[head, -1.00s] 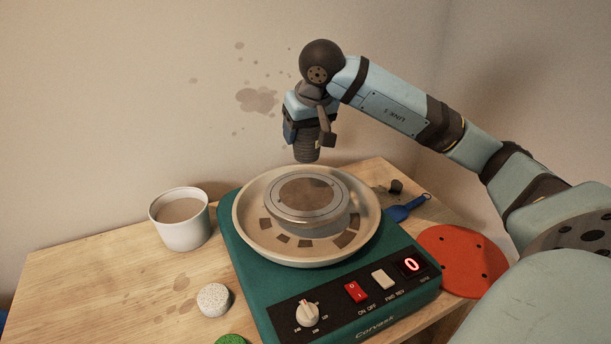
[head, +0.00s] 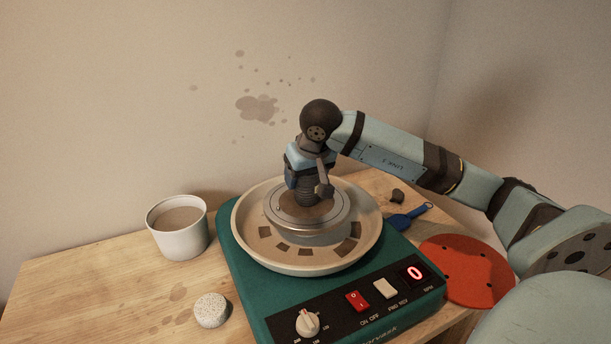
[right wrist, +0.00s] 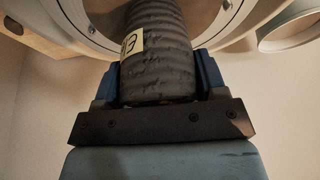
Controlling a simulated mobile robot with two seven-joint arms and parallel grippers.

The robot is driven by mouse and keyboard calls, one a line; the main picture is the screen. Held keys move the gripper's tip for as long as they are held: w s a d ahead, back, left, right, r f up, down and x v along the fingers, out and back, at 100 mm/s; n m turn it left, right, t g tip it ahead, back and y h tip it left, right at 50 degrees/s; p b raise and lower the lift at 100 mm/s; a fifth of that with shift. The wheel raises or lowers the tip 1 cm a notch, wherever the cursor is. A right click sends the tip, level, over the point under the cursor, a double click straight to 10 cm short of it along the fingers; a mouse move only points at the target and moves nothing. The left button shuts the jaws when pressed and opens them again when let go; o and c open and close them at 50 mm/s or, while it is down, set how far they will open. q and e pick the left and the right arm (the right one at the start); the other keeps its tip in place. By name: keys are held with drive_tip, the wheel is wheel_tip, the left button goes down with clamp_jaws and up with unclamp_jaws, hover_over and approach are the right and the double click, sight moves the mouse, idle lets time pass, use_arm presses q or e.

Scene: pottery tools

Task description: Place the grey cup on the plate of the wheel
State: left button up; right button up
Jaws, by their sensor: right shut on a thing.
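The grey cup (head: 308,190) is a dark, ribbed cylinder, upright over the middle of the wheel's round plate (head: 335,210). Its lower end looks to be at the plate's surface; I cannot tell for sure whether it touches. In the right wrist view the cup (right wrist: 158,60) shows its ribs and a yellow label, with the plate (right wrist: 105,14) beyond it. My left gripper is not in view.
The wheel's cream basin (head: 247,247) surrounds the plate on a green base (head: 232,262). A white tub (head: 180,240) stands left, with a speckled white piece (head: 211,310) in front. A red disc (head: 470,270) and a blue-handled tool (head: 408,217) lie right. Bare wood lies at left.

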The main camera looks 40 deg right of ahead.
drive_tip(key=shift+f, duration=0.15)
drive_tip(key=o, duration=1)
drive_tip(key=shift+o, duration=0.2)
drive_tip(key=shift+r, duration=0.4)
drive_tip(key=p+v, duration=0.2)
drive_tip(key=v, duration=0.9)
drive_tip(key=shift+r, duration=0.3)
drive_tip(key=shift+s+a+f, duration=0.1)
drive_tip(key=shift+s, duration=0.05)
